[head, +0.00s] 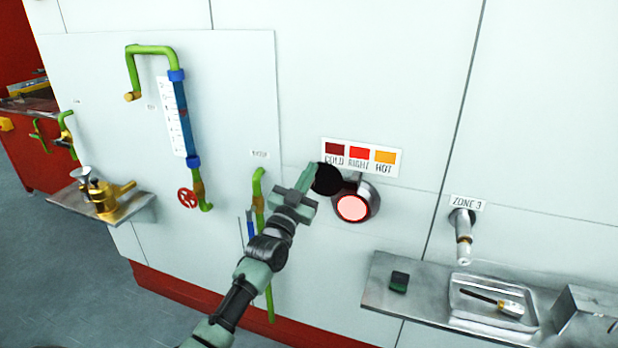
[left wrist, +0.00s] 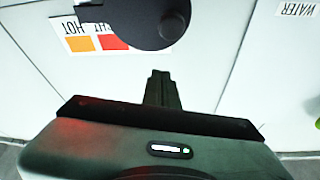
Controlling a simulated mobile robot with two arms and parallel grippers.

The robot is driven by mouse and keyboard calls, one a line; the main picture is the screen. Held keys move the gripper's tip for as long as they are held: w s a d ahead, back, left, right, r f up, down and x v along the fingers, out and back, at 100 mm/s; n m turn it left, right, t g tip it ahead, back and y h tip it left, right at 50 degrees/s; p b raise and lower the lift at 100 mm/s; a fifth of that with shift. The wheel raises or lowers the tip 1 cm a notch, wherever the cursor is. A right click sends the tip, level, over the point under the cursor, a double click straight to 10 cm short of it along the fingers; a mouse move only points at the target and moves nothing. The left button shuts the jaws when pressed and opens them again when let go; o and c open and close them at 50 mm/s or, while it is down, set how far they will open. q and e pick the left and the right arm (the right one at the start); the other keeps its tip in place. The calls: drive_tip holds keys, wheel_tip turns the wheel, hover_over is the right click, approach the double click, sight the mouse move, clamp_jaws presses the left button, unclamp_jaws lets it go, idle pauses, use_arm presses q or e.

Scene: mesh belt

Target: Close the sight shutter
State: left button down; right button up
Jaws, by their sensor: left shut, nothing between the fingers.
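The sight port (head: 353,207) is a round metal-rimmed opening in the white wall, glowing pink-red. The black round sight shutter (head: 327,178) is swung to its upper left, and the glow shows uncovered. In the left wrist view the shutter (left wrist: 130,22) is a dark plate with a round knob (left wrist: 173,20). My left gripper (head: 309,176) is shut and empty, its tips at the left edge of the shutter in the head view. In the left wrist view its fingers (left wrist: 162,86) point toward the shutter; I cannot tell whether they touch it. My right gripper is not in view.
A COLD, RIGHT, HOT colour label (head: 362,157) is above the port. Green pipework (head: 258,190) runs left of my arm. A metal shelf (head: 420,300) with a tray (head: 470,311) and brush juts out at lower right, below the ZONE 3 pipe (head: 463,232).

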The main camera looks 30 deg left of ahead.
sight(329, 185)
use_arm(q)
drive_tip(key=f, duration=0.2)
drive_tip(key=a+f, duration=0.1)
drive_tip(key=shift+w+f, duration=0.3)
drive_tip(key=shift+w, duration=0.1)
drive_tip(key=shift+f, duration=0.15)
